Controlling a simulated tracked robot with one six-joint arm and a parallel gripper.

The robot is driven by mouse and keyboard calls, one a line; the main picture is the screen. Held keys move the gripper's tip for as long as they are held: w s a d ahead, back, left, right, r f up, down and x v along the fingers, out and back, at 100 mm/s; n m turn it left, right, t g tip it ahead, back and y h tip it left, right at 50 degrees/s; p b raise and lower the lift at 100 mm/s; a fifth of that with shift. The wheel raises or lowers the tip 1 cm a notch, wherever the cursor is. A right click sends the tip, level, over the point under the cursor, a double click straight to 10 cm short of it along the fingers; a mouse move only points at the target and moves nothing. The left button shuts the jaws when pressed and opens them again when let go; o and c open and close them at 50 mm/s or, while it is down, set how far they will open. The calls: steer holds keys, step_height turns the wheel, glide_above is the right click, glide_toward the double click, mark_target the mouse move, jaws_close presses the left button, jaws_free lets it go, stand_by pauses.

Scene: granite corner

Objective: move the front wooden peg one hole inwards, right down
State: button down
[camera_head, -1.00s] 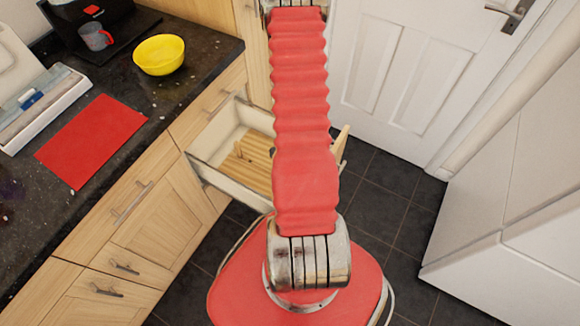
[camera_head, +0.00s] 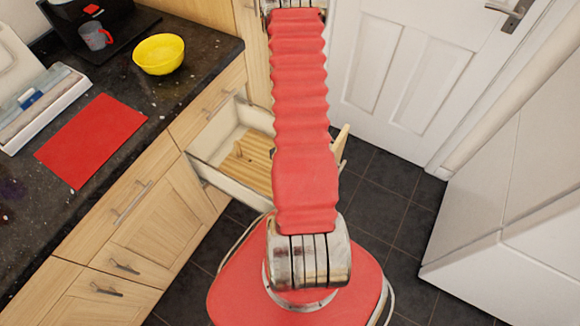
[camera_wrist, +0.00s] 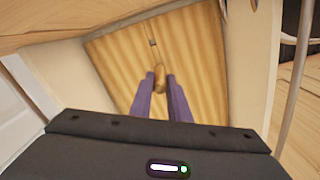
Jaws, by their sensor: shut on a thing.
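In the wrist view my gripper (camera_wrist: 158,80) has its two purple fingers reaching into the open drawer, shut on a wooden peg (camera_wrist: 159,77). The peg's rounded end shows between the fingertips. Its lower end is hidden, so I cannot tell whether it sits in a hole. The ribbed wooden board (camera_wrist: 205,60) lies below, on the drawer floor. A small greyish mark or fitting (camera_wrist: 152,43) shows farther up the board; I cannot tell which. In the head view the board (camera_head: 258,172) shows in the drawer, with a small upright peg (camera_head: 238,150) near its left side. My arm hides my gripper there.
The drawer's pale walls (camera_head: 238,186) stand close around the board; one wall (camera_wrist: 240,60) is right of my fingers in the wrist view. The worktop (camera_head: 185,85) to the left holds a yellow bowl (camera_head: 158,56) and a red mat (camera_head: 92,140). A white door (camera_head: 410,70) stands behind.

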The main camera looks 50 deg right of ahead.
steer(key=shift+f, duration=0.8)
steer(key=c, duration=1.6)
jaws_free()
steer(key=shift+r, duration=6.85)
steer(key=shift+r, duration=0.1)
